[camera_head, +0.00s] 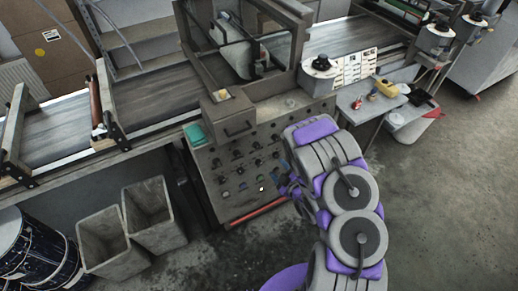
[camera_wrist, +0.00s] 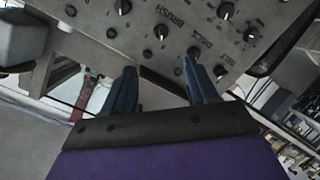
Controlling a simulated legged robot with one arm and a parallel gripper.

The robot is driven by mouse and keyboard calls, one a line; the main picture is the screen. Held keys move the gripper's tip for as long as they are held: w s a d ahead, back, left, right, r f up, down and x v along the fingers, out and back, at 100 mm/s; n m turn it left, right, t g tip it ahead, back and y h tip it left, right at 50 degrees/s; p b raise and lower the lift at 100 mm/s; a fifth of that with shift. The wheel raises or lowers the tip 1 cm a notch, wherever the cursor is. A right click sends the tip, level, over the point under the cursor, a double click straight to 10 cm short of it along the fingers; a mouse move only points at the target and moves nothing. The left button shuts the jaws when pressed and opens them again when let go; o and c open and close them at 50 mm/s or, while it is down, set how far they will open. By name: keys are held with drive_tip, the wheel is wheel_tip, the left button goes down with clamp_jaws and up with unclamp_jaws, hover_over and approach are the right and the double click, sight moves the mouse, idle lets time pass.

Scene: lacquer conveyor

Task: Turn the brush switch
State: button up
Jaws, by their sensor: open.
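The control panel (camera_head: 213,195) carries several dark rotary switches, and its face fills the top of the wrist view (camera_wrist: 178,67). The label "BRUSH" is printed there beside a black knob (camera_wrist: 160,31), which looks like the brush switch; the exact pairing is hard to tell. Another label nearby seems to read "DISCS", with a knob (camera_wrist: 193,53) close to my right fingertip. My gripper (camera_wrist: 160,72) is open and empty, its two blue-grey fingers pointing at the panel. In the head view it is at the panel's right side, partly hidden by my arm.
The conveyor (camera_head: 160,92) runs behind the panel. A side table (camera_head: 362,117) with small items stands to the right. Two grey bins (camera_head: 150,208) and dark drums (camera_head: 38,250) stand at the left. The floor on the right (camera_head: 455,190) is clear.

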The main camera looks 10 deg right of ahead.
drive_tip(key=b, duration=0.6)
approach(259, 148)
drive_tip(key=x, duration=0.9)
drive_tip(key=shift+w+a+f, duration=0.1)
drive_tip(key=shift+w+a, duration=0.05)
drive_tip(key=shift+w, duration=0.1)
drive_tip(key=shift+p, duration=0.3)
drive_tip(key=c, duration=1.1)
